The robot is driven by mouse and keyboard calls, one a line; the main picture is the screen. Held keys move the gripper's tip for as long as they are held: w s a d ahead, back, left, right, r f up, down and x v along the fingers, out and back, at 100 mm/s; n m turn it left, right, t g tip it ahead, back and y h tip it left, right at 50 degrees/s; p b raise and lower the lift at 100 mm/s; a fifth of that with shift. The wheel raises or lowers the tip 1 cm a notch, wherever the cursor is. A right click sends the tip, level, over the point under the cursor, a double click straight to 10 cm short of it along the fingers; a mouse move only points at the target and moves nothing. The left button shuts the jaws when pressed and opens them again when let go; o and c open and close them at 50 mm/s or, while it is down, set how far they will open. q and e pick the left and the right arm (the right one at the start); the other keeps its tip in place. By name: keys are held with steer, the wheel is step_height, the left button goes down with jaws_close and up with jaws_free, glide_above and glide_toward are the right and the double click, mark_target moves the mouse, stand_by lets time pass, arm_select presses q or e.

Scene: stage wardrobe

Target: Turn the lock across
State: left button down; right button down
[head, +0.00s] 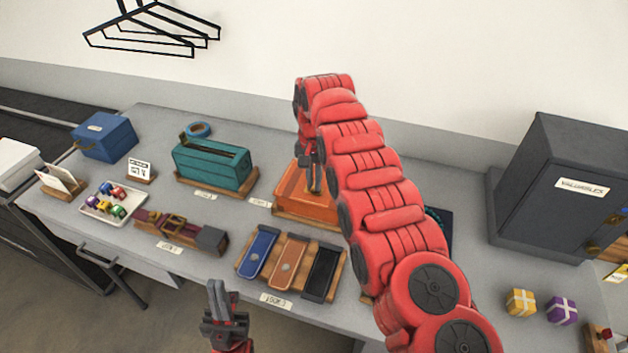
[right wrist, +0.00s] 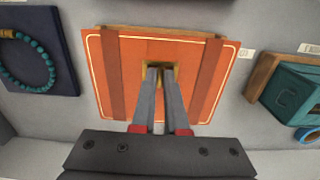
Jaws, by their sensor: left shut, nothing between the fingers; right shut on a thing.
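An orange case (head: 293,196) with brown straps lies on a wooden base on the table. It fills the middle of the right wrist view (right wrist: 122,82). A small brass lock (right wrist: 175,72) sits at the middle of the case top. My right gripper (right wrist: 160,72) is shut on the lock, and its fingers cover much of it, so how far it is turned cannot be told. In the head view my right gripper (head: 314,188) reaches down onto the case. My left gripper (head: 221,300) is shut and empty in front of the table's front edge.
A teal box (head: 213,165) stands left of the case. Blue, tan and black straps lie on a wooden rack (head: 239,264) in front. A belt with a buckle (head: 172,226) lies left. A dark safe (head: 550,190) stands at the right.

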steer(key=c, duration=0.9)
jaws_free()
steer(key=shift+c, duration=0.2)
steer(key=shift+r, duration=0.1)
steer(key=shift+r+p, duration=0.35)
steer(key=shift+r, duration=0.25)
step_height(320, 180, up, 16)
steer(key=p, duration=1.4)
